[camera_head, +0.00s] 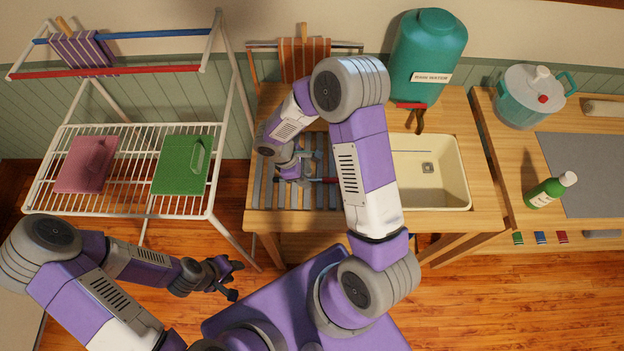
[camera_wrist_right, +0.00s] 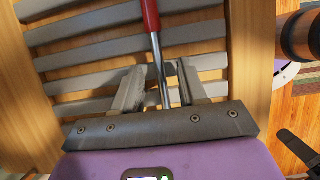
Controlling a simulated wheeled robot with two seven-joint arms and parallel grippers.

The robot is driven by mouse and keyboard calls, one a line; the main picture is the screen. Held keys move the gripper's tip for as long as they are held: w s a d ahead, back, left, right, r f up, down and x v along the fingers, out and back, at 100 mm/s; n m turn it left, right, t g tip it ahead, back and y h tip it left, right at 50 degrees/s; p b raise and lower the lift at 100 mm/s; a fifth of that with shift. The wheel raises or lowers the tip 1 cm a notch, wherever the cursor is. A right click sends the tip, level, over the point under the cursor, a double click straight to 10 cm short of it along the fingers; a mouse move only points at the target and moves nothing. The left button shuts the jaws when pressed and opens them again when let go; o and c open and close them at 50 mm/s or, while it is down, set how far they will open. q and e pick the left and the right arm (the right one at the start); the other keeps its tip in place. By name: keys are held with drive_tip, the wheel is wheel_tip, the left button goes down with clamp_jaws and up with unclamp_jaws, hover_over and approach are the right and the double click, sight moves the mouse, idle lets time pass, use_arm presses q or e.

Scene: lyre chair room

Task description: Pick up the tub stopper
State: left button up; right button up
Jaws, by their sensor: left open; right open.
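No tub stopper shows clearly. A small grey square fitting (camera_head: 428,168) sits on the floor of the cream basin (camera_head: 447,196); I cannot tell whether it is the stopper or a drain. My right gripper (camera_head: 304,181) is left of the basin, over the grey slatted rack. In the right wrist view the open right gripper (camera_wrist_right: 163,90) has the metal shaft of a red-handled tool (camera_wrist_right: 152,18) between its fingers, not clamped. My left gripper (camera_head: 234,279) is open and empty over the floor at lower left.
A teal water barrel (camera_head: 420,60) stands behind the basin, with a dark red-topped tap (camera_head: 414,117) in front. A white drying rack (camera_head: 132,205) holds pink and green items. My right arm covers part of the slats.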

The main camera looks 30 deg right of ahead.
drive_tip(key=shift+s+d+f, duration=0.1)
drive_tip(key=shift+f, duration=0.25)
drive_tip(key=shift+f, duration=0.1)
clamp_jaws()
